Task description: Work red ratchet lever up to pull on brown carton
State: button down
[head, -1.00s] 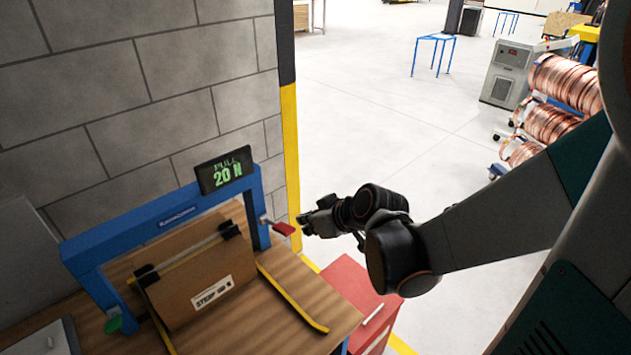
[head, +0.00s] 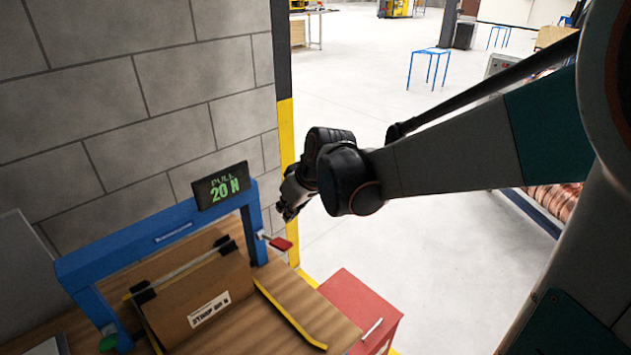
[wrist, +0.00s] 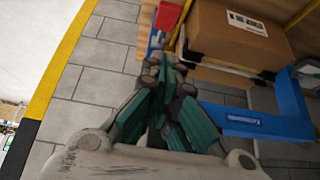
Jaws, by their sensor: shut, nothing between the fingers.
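The brown carton (head: 204,297) sits on the wooden bench inside the blue frame (head: 160,231), with a bar clamped across its top. It also shows in the wrist view (wrist: 232,36). The red ratchet lever (head: 281,243) sticks out from the frame's right post. A display (head: 221,186) on the frame reads "PULL 20 N".
A grey block wall (head: 140,80) stands behind the bench, ending at a yellow and black corner guard (head: 286,140). Yellow rails (head: 290,316) run along the bench top. A red cabinet (head: 355,300) stands right of the bench.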

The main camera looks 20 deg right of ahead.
jog(key=shift+w+a+r+g+h, duration=0.1)
jog(key=shift+w+a+r+g, duration=0.1)
jog(key=shift+r, duration=0.35)
jog(key=shift+w+a+r+g+h, duration=0.1)
jog(key=shift+w+r+g, duration=0.05)
jog(key=shift+r, duration=0.35)
jog(key=shift+w+a+r+g+h, duration=0.1)
jog(key=shift+w+r+g, duration=0.1)
jog(key=shift+r, duration=0.35)
jog(key=b, duration=0.2)
send_over(279, 241)
jog(key=w, duration=0.1)
jog(key=f, duration=0.9)
jog(key=shift+a+f, duration=0.2)
jog(key=shift+s+d+f, duration=0.1)
jog(key=shift+s+f, duration=0.1)
jog(key=shift+f, duration=0.4)
jog(key=shift+s+f, duration=0.15)
jog(key=shift+f, duration=0.4)
jog(key=shift+s+d+f, duration=0.1)
jog(key=shift+s+f, duration=0.15)
jog(key=shift+f, duration=0.4)
